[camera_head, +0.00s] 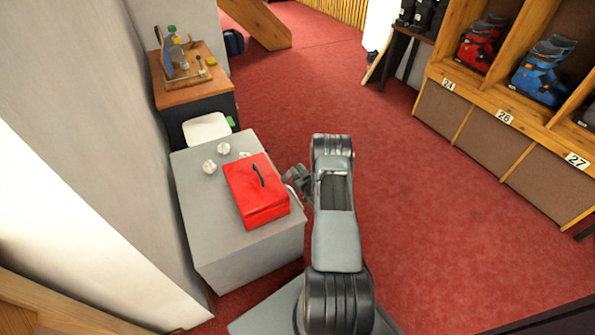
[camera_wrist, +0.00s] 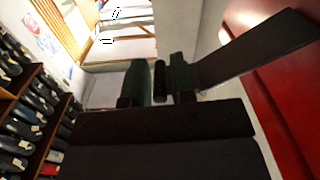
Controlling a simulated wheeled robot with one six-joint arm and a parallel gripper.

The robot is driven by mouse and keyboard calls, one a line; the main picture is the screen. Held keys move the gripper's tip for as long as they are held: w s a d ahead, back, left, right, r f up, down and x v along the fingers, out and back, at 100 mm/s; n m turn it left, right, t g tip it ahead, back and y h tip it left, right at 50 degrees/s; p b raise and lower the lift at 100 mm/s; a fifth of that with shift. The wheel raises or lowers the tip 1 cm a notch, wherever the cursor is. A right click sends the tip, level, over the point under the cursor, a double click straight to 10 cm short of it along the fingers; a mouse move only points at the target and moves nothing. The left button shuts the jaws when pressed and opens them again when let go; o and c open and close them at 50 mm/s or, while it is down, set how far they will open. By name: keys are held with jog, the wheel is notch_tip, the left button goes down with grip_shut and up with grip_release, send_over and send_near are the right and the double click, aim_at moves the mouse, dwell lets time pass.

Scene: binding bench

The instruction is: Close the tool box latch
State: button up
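The red tool box (camera_head: 250,198) sits on a grey cabinet, with a dark handle (camera_head: 258,175) on its lid. The lid looks down, but I cannot make out the latch or its state. My gripper (camera_head: 297,182) is just right of the box, partly hidden by my arm; touching or apart, I cannot tell. In the wrist view, two dark green finger pads of my gripper (camera_wrist: 160,82) stand apart with a dark bar between them. I cannot tell whether that bar is held or part of the gripper. A red surface fills the right edge of the wrist view; I cannot be sure what it is.
The grey cabinet (camera_head: 205,235) also carries small white crumpled pieces (camera_head: 210,166). A white bin (camera_head: 206,128) and a wooden-topped bench (camera_head: 190,93) stand behind it. A wall is close on the left. Boot shelves (camera_head: 500,118) line the right, with open red carpet (camera_head: 430,215) between.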

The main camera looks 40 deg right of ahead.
jog(key=shift+w, duration=0.3)
grip_shut()
dwell(0.3)
